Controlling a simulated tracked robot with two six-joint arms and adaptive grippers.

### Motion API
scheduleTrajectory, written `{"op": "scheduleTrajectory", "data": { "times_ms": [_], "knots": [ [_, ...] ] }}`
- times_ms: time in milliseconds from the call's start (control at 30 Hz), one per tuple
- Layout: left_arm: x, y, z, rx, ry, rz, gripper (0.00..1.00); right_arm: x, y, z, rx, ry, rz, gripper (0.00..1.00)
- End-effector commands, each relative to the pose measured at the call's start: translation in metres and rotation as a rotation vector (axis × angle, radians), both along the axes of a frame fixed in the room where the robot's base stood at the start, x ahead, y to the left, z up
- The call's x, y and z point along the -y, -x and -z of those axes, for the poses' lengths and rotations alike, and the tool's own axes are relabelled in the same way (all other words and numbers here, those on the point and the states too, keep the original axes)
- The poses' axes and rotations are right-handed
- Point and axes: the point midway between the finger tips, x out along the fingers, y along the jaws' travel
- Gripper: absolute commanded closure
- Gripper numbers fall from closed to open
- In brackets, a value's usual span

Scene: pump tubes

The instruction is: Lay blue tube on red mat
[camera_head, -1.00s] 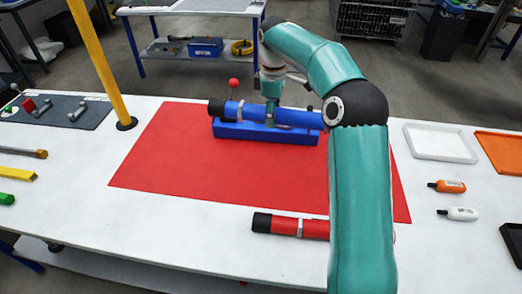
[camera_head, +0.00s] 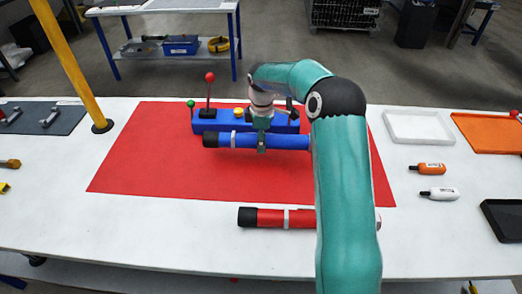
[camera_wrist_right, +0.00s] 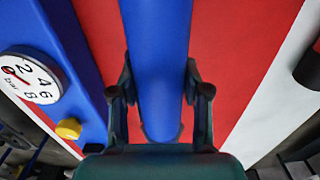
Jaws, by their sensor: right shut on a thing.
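The blue tube (camera_head: 288,142) with a black end lies level, left to right, just in front of the blue pump base (camera_head: 205,126). It is over the red mat (camera_head: 150,170); I cannot tell whether it touches it. My right gripper (camera_head: 262,149) is shut around the tube near its middle. In the right wrist view the blue tube (camera_wrist_right: 157,50) runs between the two fingers of the right gripper (camera_wrist_right: 158,90), with red mat on both sides. My arm hides the tube's right end. My left gripper is not in view.
A red tube (camera_head: 270,218) lies at the mat's front edge, partly behind my arm. The pump base has an upright red-knobbed lever (camera_head: 210,78), a yellow knob (camera_head: 239,113) and a gauge (camera_wrist_right: 28,78). A yellow post (camera_head: 70,70) stands left. The mat's left front is clear.

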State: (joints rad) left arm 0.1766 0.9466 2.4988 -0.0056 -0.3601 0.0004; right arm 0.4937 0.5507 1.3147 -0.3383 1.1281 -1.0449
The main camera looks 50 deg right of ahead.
Motion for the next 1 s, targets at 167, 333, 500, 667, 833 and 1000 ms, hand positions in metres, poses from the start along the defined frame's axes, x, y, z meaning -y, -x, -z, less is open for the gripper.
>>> {"op": "scheduleTrajectory", "data": {
  "times_ms": [167,333,500,667,833,1000],
  "knots": [
    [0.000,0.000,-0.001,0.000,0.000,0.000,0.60,0.000,0.001,0.017,-0.002,-0.001,0.001,1.00],
    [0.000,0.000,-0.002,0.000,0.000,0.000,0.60,0.000,0.000,0.039,-0.001,-0.001,0.001,1.00],
    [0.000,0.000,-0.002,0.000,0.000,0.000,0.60,0.000,0.000,0.044,0.001,0.000,0.001,1.00],
    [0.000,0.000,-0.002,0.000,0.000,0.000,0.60,0.000,-0.001,0.044,0.001,0.000,0.000,1.00],
    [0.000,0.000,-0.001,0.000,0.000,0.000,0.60,-0.001,0.000,0.046,0.000,0.000,0.000,0.38],
    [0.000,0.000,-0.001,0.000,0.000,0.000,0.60,-0.001,-0.001,0.045,0.000,0.000,-0.001,0.28]
  ]
}}
